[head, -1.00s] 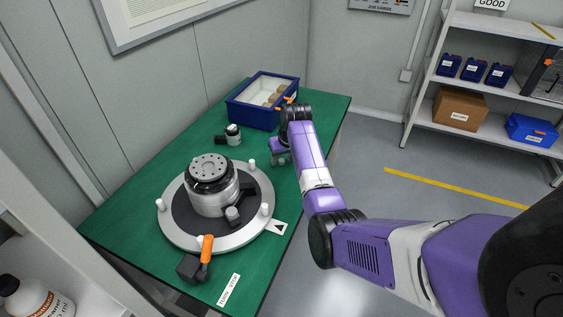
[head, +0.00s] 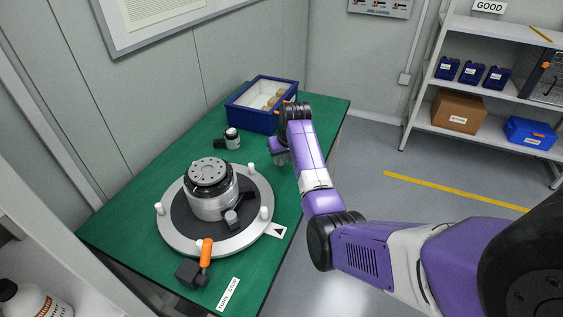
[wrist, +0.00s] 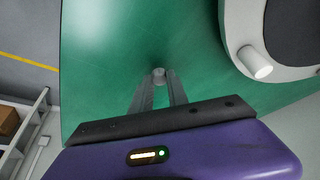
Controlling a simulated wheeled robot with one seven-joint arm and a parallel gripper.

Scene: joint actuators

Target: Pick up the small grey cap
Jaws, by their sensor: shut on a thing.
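The small grey cap (wrist: 158,73) shows in the wrist view as a small round grey piece between the tips of my gripper (wrist: 158,80). My gripper's two fingers are closed on it, over the green table top. In the head view my gripper (head: 282,158) is at the right side of the table, right of the round fixture; the cap is too small or hidden to make out there.
A round grey fixture (head: 173,233) with white pegs carries a metal actuator (head: 211,190). A blue bin (head: 251,119) stands at the table's far end. A small black-and-white part (head: 232,138) and an orange-handled clamp (head: 206,252) also lie on the green table (head: 150,170).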

